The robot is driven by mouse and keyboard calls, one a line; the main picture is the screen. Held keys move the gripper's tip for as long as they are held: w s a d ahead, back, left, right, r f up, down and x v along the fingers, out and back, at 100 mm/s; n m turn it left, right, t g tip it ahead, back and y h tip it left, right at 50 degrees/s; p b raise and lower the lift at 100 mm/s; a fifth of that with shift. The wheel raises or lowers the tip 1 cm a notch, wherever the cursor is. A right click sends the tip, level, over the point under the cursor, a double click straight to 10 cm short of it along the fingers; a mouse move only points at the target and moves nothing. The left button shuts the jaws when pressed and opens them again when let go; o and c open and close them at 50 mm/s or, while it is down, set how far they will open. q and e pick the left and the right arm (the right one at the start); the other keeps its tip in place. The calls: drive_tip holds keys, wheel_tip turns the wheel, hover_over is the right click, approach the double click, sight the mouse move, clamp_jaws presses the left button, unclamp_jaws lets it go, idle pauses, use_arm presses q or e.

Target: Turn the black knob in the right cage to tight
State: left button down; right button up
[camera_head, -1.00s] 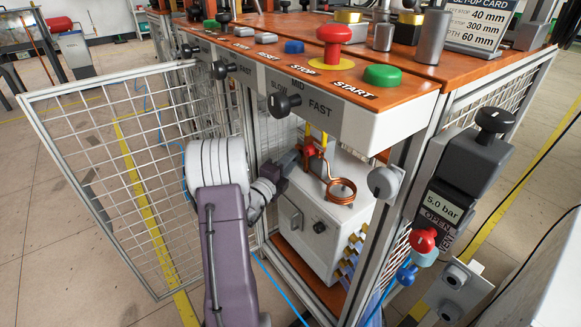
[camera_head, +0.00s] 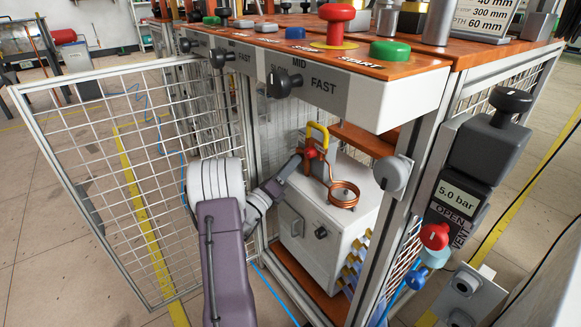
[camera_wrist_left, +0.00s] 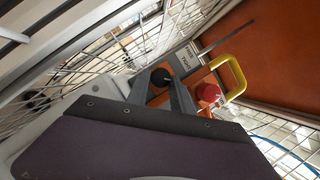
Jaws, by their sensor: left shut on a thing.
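The right cage holds a white heater box (camera_head: 325,245) with a copper coil (camera_head: 344,195), a red part (camera_head: 314,151) and a yellow handle (camera_head: 318,129) above it. The red part (camera_wrist_left: 208,93) and yellow handle (camera_wrist_left: 235,70) also show in the left wrist view. A round black knob (camera_wrist_left: 160,77) sits between the fingertips of my left gripper (camera_wrist_left: 160,82), which is shut on it. In the head view the left gripper (camera_head: 296,162) reaches into the cage beside the red part, and the knob cannot be made out there. My right gripper is not in view.
An open mesh door (camera_head: 115,170) stands to the left. The orange-topped console (camera_head: 330,62) overhangs the cage opening, with a black selector knob (camera_head: 282,84) on its front. A post with a pressure display (camera_head: 457,196) and a red knob (camera_head: 434,236) stands at the right.

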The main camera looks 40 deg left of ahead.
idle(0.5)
use_arm(q)
drive_tip(key=c, duration=1.1)
unclamp_jaws()
